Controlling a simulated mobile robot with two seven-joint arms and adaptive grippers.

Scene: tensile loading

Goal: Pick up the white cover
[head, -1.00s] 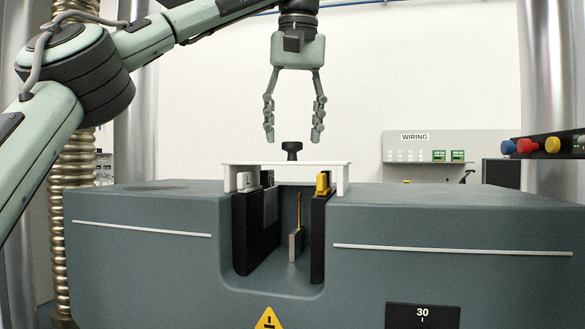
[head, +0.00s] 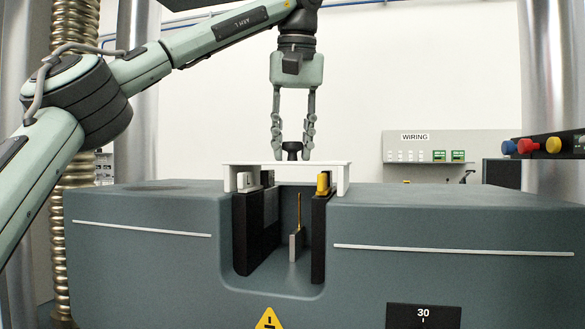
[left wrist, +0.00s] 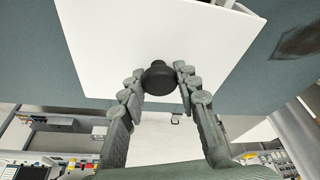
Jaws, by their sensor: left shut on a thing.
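The white cover (head: 240,170) sits on top of the grey-green machine block, bridging the slot in it. A black knob (head: 292,148) stands up from the middle of the cover. My left gripper (head: 293,153) has come down from above and is shut on the knob, one finger on each side. In the left wrist view the fingertips (left wrist: 160,82) touch the round black knob (left wrist: 158,76), with the white cover (left wrist: 140,35) beyond it. The cover still rests on the block. My right gripper is not in view.
The machine block (head: 150,220) has a slot with dark walls, a yellow part (head: 322,183) and a thin upright specimen-like piece (head: 297,240) inside. A panel with blue, red and yellow buttons (head: 535,146) stands at the right. A wiring board (head: 430,148) is behind.

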